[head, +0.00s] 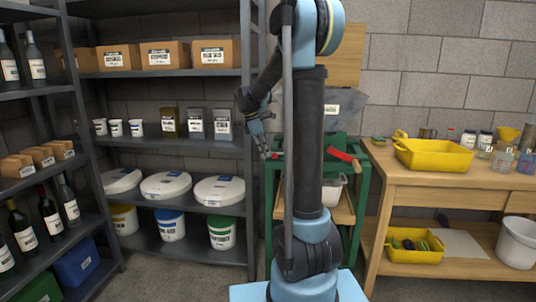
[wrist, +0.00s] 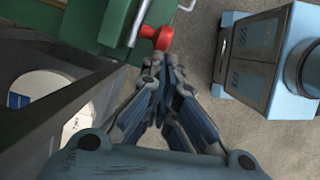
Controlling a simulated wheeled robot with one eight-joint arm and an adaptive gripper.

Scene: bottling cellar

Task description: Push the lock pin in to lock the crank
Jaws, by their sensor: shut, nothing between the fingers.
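A red knob (wrist: 160,36), which looks like the head of the lock pin, sits at the edge of a green frame (wrist: 92,30) in the wrist view. It also shows as a small red spot (head: 277,155) in the head view. My gripper (wrist: 160,60) is shut and empty, its fingertips just short of the knob. I cannot tell whether they touch it. In the head view my gripper (head: 267,152) is left of my arm, at the green stand's left side. The crank's red handle (head: 342,155) sticks out to the right of my arm. My arm hides the crank's middle.
A steel shelf (head: 190,75) with boxes, tins and tubs (head: 222,232) stands close left of the stand. A wooden bench (head: 460,178) with a yellow tray (head: 433,156) and jars is on the right. Bare floor shows in front of the shelf.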

